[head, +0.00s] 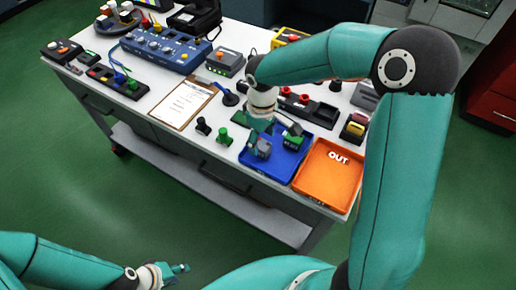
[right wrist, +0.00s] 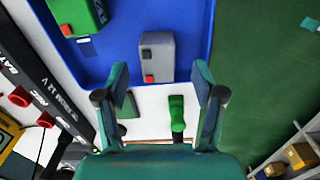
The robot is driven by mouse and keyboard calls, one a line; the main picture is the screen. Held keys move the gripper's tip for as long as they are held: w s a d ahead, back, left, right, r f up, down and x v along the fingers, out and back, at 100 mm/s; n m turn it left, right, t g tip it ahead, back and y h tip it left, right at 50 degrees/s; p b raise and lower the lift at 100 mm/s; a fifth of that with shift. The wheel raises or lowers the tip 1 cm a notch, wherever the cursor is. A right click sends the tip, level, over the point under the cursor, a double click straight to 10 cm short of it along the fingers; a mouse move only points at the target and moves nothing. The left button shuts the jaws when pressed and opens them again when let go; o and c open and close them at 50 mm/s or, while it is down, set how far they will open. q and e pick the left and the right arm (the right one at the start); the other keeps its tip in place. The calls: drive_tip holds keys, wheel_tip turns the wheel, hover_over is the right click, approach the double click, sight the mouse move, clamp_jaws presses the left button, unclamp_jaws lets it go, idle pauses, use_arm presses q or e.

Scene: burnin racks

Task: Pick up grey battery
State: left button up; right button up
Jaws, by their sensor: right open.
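The grey battery (head: 264,147) lies in the blue tray (head: 284,168) on the white bench. In the right wrist view the grey battery (right wrist: 157,58), with a red and a dark terminal, is just beyond my right fingertips. My right gripper (right wrist: 160,78) is open and empty, its fingers spread wider than the battery. In the head view the right gripper (head: 258,136) hovers at the blue tray and partly hides it. My left gripper (head: 182,268) is low, off the bench; its opening is too small to judge.
A green battery (head: 293,141) lies in the same tray, also in the right wrist view (right wrist: 78,14). An orange OUT tray (head: 328,174) stands to the right. Green (head: 225,137) and black (head: 203,126) upright pieces stand left. A clipboard (head: 184,103) and blue device (head: 162,47) lie further left.

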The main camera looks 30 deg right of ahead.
sight(262, 144)
wheel_tip(262, 144, down, 4)
drive_tip(key=shift+r, duration=0.25)
clamp_jaws()
